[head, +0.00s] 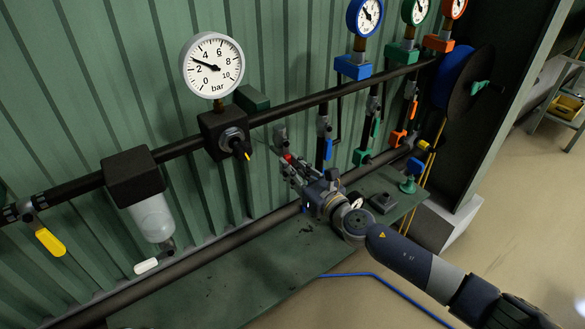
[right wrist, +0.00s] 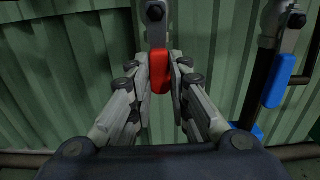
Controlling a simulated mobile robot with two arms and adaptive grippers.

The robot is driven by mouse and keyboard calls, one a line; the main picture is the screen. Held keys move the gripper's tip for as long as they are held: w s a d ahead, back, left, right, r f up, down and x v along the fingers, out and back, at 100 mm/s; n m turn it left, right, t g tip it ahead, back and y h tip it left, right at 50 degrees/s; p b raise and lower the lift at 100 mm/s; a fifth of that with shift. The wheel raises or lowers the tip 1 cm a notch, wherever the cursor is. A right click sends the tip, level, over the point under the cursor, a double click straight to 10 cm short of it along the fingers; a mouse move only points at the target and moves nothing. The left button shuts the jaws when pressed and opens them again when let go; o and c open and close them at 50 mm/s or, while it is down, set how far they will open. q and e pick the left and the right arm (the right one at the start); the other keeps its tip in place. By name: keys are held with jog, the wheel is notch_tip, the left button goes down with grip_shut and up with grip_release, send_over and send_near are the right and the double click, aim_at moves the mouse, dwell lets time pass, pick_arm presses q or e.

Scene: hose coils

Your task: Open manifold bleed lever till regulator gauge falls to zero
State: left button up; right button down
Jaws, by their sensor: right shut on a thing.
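The red bleed lever (right wrist: 160,74) hangs straight down from a small grey valve in the right wrist view. My right gripper (right wrist: 161,88) is shut on it, one finger on each side. In the head view the right gripper (head: 290,167) reaches up to the manifold pipe from the lower right, with only a bit of red showing at its fingertips. The regulator gauge (head: 212,66) is a white bar dial at upper left; its needle points between 2 and 4. The dark regulator (head: 229,133) with a black knob sits below it. My left gripper is not in view.
Blue (head: 353,67), green and orange fittings with gauges stand on the pipe at right. A blue-handled lever (right wrist: 278,82) hangs right of the gripper. A yellow lever (head: 50,242) and a filter bowl (head: 153,217) are at left. A green shelf (head: 235,275) runs below.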

jog(key=c, duration=1.5)
grip_release()
jog(key=shift+w, duration=0.1)
jog(key=v, duration=1.2)
